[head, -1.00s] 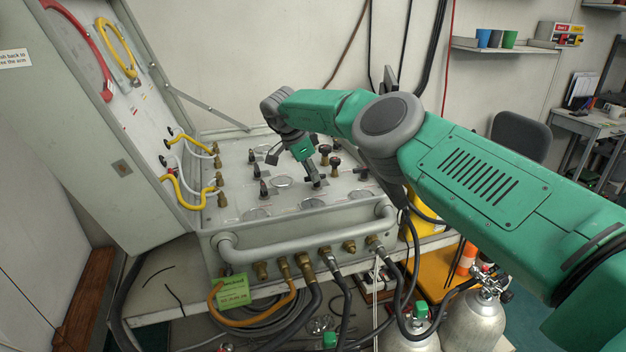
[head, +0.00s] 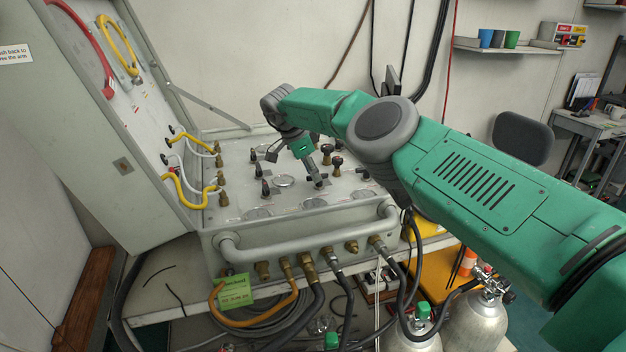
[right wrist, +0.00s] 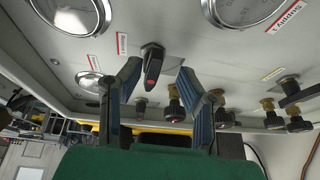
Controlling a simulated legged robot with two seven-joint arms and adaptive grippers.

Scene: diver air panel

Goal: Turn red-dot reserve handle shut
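The air panel (head: 232,205) lies in its open grey case. In the right wrist view, a black handle with a red mark (right wrist: 152,66) stands on the panel beside a small red label (right wrist: 121,44). My right gripper (right wrist: 158,72) is open, with one blue-padded finger on each side of this handle and a visible gap on both sides. In the head view my right gripper (head: 316,178) reaches down to the panel and partly hides the handle there. My left gripper is not in view.
Round gauges (right wrist: 75,14) and several other black knobs (head: 337,162) surround the handle. A grey rail (head: 300,243) runs along the panel's front, with hoses below it. The raised lid (head: 110,130) stands at left. Gas cylinders (head: 475,322) stand at lower right.

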